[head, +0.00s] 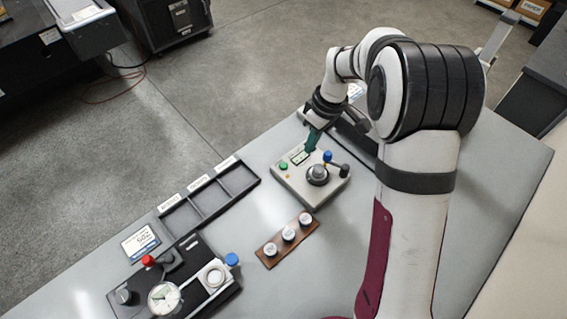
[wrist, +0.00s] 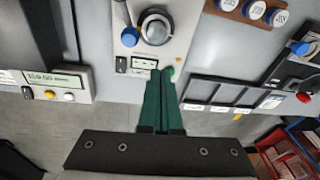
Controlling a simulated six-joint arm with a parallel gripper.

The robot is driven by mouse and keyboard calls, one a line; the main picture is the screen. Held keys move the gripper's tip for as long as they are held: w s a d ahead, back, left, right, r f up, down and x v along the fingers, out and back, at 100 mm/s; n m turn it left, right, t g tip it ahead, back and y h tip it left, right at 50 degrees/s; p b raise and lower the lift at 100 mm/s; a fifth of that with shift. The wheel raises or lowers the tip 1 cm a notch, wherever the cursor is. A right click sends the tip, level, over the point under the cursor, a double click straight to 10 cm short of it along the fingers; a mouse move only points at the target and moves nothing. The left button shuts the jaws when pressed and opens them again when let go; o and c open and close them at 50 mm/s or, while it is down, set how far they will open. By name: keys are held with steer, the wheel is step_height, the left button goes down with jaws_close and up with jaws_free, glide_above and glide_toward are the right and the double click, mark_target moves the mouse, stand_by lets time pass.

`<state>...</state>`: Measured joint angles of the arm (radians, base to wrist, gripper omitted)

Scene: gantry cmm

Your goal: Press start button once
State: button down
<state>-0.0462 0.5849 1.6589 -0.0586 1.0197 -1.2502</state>
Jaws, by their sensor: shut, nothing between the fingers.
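A pale box-shaped device (head: 290,183) stands on the table, with a green button (head: 283,165) at its left corner, a small display and a round grey knob (head: 317,175). My gripper (head: 308,150) has green fingers, shut together and empty. In the head view its tips are over the display side, to the right of the button. In the wrist view the gripper's tips (wrist: 161,73) are right beside the button; I cannot tell whether they touch it.
A blue-topped lever (head: 327,156) stands behind the knob. A wooden strip with three white-capped pieces (head: 271,249) lies in front. A dark compartment tray (head: 210,199) is to the left. A black fixture with red and blue knobs (head: 195,245) stands front left.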

mark_target(283, 166)
steer(key=a+r+m+t+y, duration=0.1)
steer(key=a+m+t+y, duration=0.4)
steer(key=m, duration=0.4)
steer(key=shift+a+r, duration=0.4)
steer(key=shift+w+f, duration=0.1)
steer(key=shift+f, duration=4.3)
steer(key=shift+f, duration=0.1)
steer(key=shift+f, duration=0.3)
